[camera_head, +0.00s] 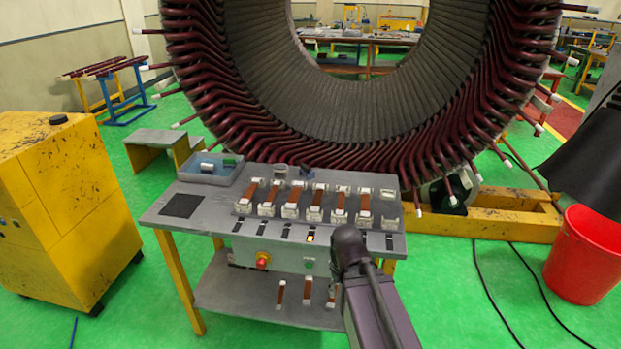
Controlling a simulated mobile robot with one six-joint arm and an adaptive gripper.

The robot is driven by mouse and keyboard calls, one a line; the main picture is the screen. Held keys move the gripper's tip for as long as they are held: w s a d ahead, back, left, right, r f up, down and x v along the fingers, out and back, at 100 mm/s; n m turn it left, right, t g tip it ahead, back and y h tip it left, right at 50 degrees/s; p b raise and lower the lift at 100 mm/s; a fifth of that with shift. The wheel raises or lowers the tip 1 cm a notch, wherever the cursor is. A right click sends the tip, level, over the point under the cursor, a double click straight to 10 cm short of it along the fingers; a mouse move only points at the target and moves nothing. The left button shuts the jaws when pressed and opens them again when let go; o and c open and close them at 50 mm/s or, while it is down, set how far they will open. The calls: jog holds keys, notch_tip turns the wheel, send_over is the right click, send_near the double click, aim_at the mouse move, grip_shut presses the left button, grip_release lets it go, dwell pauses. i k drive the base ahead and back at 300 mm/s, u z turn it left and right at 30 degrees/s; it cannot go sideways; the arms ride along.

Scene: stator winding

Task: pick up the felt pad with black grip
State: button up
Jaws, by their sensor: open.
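I cannot single out the felt pad with black grip for certain. Two small items stand at the back edge of the workbench (150,219): a dark one (306,172) and a greyish one (280,169). Either could be the pad, but they are too small to tell. A blue-grey tray (184,174) at the bench's back left holds a white piece and a green piece. My arm rises from the bottom right to a black rounded joint in front of the bench's front right edge. No gripper fingers show.
A row of white holders with brown bars (317,203) fills the bench middle. A black square mat (181,206) lies front left. The large stator (350,110) stands close behind. A yellow cabinet (60,200) is left, and a red bin (583,255) is right.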

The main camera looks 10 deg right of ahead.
aim_at(305, 169)
jog(key=k, duration=0.4)
jog(key=z, duration=0.35)
jog(key=i, duration=1.25)
jog(key=u, duration=0.45)
